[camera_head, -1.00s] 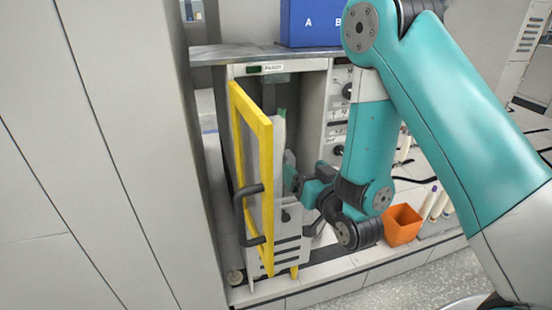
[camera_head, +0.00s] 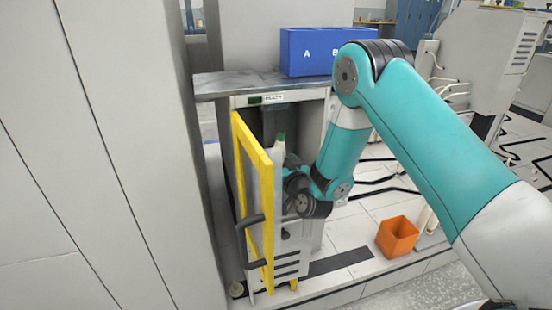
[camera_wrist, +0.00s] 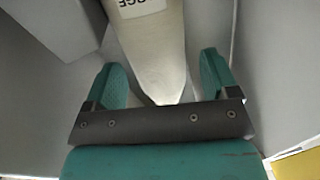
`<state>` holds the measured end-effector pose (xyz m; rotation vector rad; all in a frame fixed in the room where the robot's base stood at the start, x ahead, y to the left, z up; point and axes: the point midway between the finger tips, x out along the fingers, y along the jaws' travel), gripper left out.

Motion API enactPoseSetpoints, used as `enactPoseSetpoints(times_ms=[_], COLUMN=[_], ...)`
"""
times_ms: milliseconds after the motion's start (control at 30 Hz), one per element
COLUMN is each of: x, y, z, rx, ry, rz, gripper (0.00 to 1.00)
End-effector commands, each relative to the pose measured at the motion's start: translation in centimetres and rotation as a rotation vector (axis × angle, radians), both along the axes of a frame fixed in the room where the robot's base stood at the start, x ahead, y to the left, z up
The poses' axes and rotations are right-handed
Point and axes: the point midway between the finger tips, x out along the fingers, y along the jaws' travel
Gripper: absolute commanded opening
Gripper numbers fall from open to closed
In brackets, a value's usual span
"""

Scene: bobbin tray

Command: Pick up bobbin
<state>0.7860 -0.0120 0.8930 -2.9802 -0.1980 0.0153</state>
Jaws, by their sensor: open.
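A pale tapered piece (camera_wrist: 155,45), which looks like the bobbin, lies between my gripper's fingers in the wrist view. My gripper (camera_wrist: 163,75) is open, with one teal finger on each side and gaps visible. My wrist is at the opening there, and my fingers are mostly hidden.
A yellow-framed door (camera_head: 258,160) with a dark handle stands open close left of my wrist. Grey walls flank the fingers in the wrist view. A blue box (camera_head: 310,52) marked A and B sits on the cabinet top (camera_head: 225,85). An orange bin (camera_head: 397,237) stands on the floor at right.

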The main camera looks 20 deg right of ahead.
Motion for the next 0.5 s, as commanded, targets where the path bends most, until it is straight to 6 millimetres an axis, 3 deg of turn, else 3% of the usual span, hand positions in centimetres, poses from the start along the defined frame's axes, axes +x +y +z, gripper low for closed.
enactPoseSetpoints(times_ms=[33, 500], x=[0.4, 1.5], y=[0.0, 0.2], z=[0.7, -0.1], rx=[0.002, 0.0], ry=[0.003, 0.0], rz=[-0.001, 0.0], gripper=[0.8, 0.8])
